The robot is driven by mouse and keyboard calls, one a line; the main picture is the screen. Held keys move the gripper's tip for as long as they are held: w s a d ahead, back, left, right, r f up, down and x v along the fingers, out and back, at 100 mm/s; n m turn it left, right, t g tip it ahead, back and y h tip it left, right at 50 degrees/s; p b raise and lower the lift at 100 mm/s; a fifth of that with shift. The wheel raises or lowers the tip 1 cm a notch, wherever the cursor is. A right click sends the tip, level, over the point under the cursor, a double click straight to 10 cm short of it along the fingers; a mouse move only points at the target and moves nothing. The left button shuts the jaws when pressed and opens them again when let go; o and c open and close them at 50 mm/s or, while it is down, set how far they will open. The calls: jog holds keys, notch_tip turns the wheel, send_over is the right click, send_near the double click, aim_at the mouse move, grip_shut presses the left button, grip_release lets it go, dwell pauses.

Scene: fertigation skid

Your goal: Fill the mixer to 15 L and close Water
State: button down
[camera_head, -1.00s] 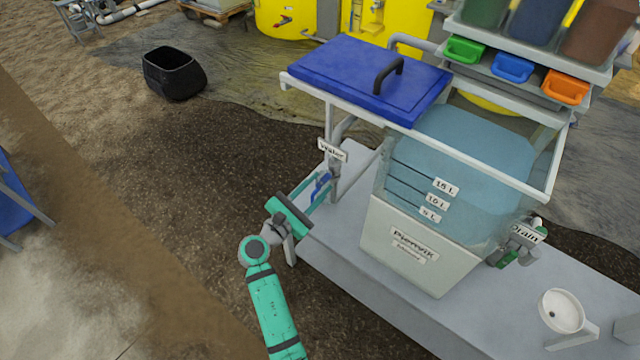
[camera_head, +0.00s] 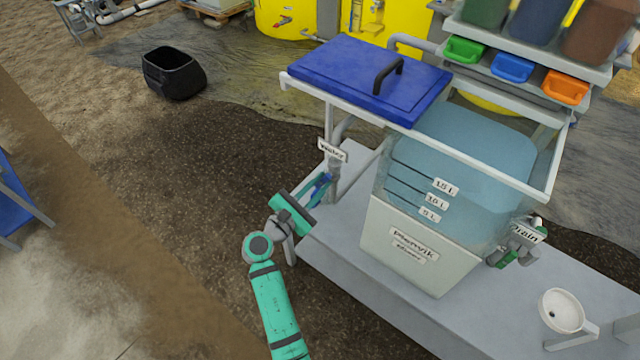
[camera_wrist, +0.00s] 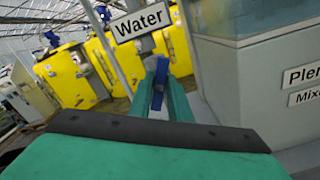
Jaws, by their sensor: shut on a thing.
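The mixer is a clear tank (camera_head: 450,215) on a pale base, holding blue water (camera_head: 470,145). Its marks read 5 L, 10 L and 15 L (camera_head: 446,187). The water looks to stand around or above the 15 L line; the exact level is hard to tell. The Water label (camera_head: 332,150) hangs on a pipe left of the tank. Below it is the blue Water valve handle (camera_head: 322,186). My gripper (camera_head: 317,192) is shut on this handle. In the wrist view the blue handle (camera_wrist: 159,78) sits between my teal fingers (camera_wrist: 160,103), under the Water label (camera_wrist: 142,22).
A blue lid (camera_head: 365,75) with a black grip rests on the frame left of the tank's opening. The Drain valve (camera_head: 508,257) is at the tank's right. A white bowl (camera_head: 562,310) stands on the bench's right. A black bin (camera_head: 173,75) lies on the ground, upper left.

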jog(key=m, duration=0.6)
jog(key=shift+s+d+f, duration=0.15)
jog(key=m, duration=0.6)
jog(key=shift+f+m, duration=0.2)
jog(key=shift+m, duration=0.2)
jog(key=c, duration=1.7)
grip_release()
jog(key=v, duration=1)
jog(key=shift+s+a, duration=0.2)
jog(key=shift+s, duration=0.15)
jog(key=shift+w, duration=0.1)
